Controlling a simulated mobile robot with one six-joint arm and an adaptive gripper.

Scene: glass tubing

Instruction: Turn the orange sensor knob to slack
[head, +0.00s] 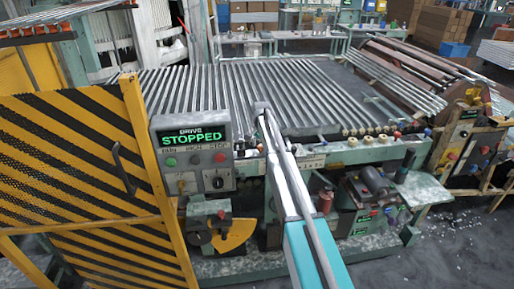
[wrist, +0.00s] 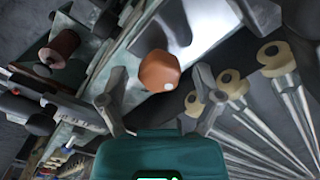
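The orange knob (wrist: 157,68) shows in the wrist view as a rounded, faceted cap with a small pale spot on its lower right edge. It sits by a pale metal rail. My gripper (wrist: 160,82) is open, with one grey finger to the left of the knob and one to the right. The knob appears between or just beyond the fingertips; I see no clear contact. In the head view my arm reaches over the machine's front, and I cannot make out the knob or the fingers there.
Cream rollers (wrist: 231,82) and glass tubes (wrist: 297,112) lie close to the right finger. In the head view, a control panel (head: 192,152) reads "DRIVE STOPPED". A yellow-and-black striped guard (head: 75,165) stands left. Tubes (head: 220,85) cover the bed behind.

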